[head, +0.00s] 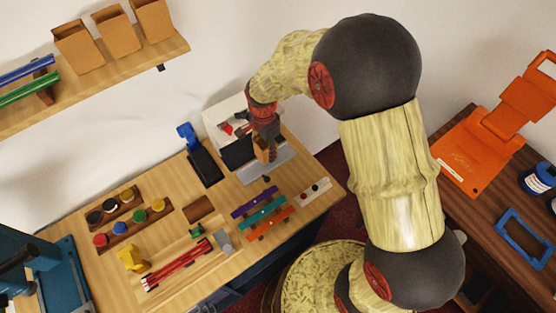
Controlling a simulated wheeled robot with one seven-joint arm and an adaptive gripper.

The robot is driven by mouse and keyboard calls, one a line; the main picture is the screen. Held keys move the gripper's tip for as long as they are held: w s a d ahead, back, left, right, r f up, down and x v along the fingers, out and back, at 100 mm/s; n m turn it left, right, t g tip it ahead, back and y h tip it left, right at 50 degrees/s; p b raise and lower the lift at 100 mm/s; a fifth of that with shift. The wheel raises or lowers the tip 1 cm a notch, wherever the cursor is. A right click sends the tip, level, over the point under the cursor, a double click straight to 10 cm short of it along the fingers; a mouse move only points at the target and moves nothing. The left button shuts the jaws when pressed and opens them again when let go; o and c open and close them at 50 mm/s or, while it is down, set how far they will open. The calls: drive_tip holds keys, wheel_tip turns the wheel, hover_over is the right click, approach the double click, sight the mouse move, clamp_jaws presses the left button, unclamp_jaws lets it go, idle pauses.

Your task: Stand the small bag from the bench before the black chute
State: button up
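The small brown bag (262,150) is upright at my gripper's fingers, over the grey plate in front of the white machine. My gripper (264,137) points down and appears closed around the bag's upper part; the fingers are small and partly hidden. The black chute (238,153) is the dark part on the front of the white machine (222,113), just left of the bag. I cannot tell whether the bag's base touches the grey plate (279,165).
A black stand with a blue top (204,166) is left of the machine. Coloured racks (262,212), a brown block (197,208), red rods (178,265) and small pots (140,216) occupy the bench. Larger paper bags (117,30) stand on the wall shelf. An orange folder (480,150) lies at right.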

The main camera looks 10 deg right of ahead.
drive_tip(key=shift+w+r, duration=0.2)
drive_tip(key=shift+w, duration=0.25)
drive_tip(key=shift+s+f+m, duration=0.15)
drive_tip(key=shift+f+m, duration=0.05)
drive_tip(key=shift+m, duration=0.1)
drive_tip(key=shift+f+b, duration=1.95)
drive_tip(key=shift+f, duration=0.65)
drive_tip(key=shift+f, duration=0.3)
drive_tip(key=o, duration=0.8)
wheel_tip(320, 180, up, 12)
